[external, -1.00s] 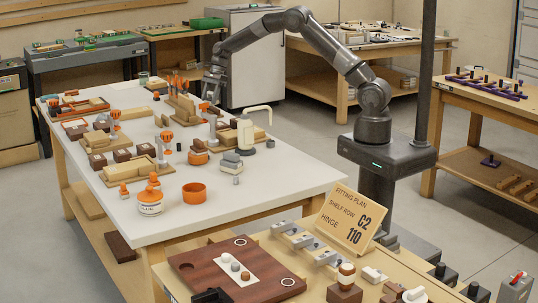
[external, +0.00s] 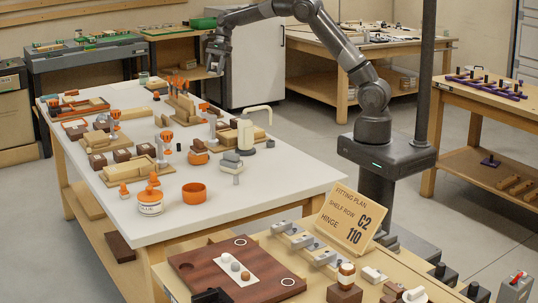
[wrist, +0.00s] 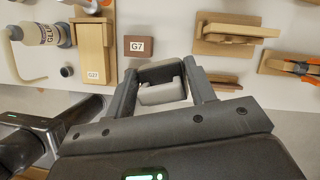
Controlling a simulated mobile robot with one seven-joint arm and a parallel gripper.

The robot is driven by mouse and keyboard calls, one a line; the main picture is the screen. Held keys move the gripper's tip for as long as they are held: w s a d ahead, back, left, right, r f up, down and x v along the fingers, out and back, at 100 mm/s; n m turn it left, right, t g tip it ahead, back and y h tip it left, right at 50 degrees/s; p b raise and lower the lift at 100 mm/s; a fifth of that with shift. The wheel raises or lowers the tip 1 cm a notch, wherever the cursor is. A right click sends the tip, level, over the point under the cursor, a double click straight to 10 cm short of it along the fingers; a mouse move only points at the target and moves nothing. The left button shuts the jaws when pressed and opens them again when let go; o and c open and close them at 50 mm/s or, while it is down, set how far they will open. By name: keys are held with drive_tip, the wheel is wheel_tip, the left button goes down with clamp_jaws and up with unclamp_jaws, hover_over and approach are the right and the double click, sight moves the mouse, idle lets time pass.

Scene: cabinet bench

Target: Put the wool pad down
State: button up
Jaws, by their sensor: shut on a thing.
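My gripper (external: 216,68) is raised above the far right side of the white-topped bench (external: 270,165). In the wrist view my gripper (wrist: 160,88) is shut on a pale grey block, which I take to be the wool pad (wrist: 162,93). The pad sits between the two dark fingers, above the bench's edge in that view. Its underside is hidden, and it is too small to make out clearly in the external view.
In the wrist view a brown block marked G7 (wrist: 138,47) lies just beyond the fingers. A wooden block (wrist: 95,50), a glue bottle (wrist: 45,35) and wooden holders (wrist: 232,35) stand around it. The bench's right front top is clear.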

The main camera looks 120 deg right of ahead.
drive_tip(key=a+r+n+g+y, duration=0.2)
drive_tip(key=a+n, duration=0.5)
drive_tip(key=a, duration=1.4)
drive_tip(key=s+a+f+n+g+y, duration=0.1)
drive_tip(key=s+a+n, duration=0.35)
drive_tip(key=a, duration=0.45)
drive_tip(key=s+a+f+n+g, duration=0.1)
drive_tip(key=s+a+n, duration=0.3)
drive_tip(key=a, duration=0.6)
wheel_tip(320, 180, down, 12)
drive_tip(key=s+r, duration=0.1)
drive_tip(key=shift+m, duration=0.45)
drive_tip(key=w+a+f, duration=0.2)
drive_tip(key=a, duration=0.1)
drive_tip(key=w+a+f, duration=0.2)
drive_tip(key=w+f, duration=0.1)
drive_tip(key=w+a+f, duration=0.2)
drive_tip(key=a, duration=0.1)
drive_tip(key=shift+w+a+f, duration=0.2)
drive_tip(key=shift+w+a, duration=0.1)
drive_tip(key=shift+f, duration=2.05)
drive_tip(key=shift+f, duration=0.1)
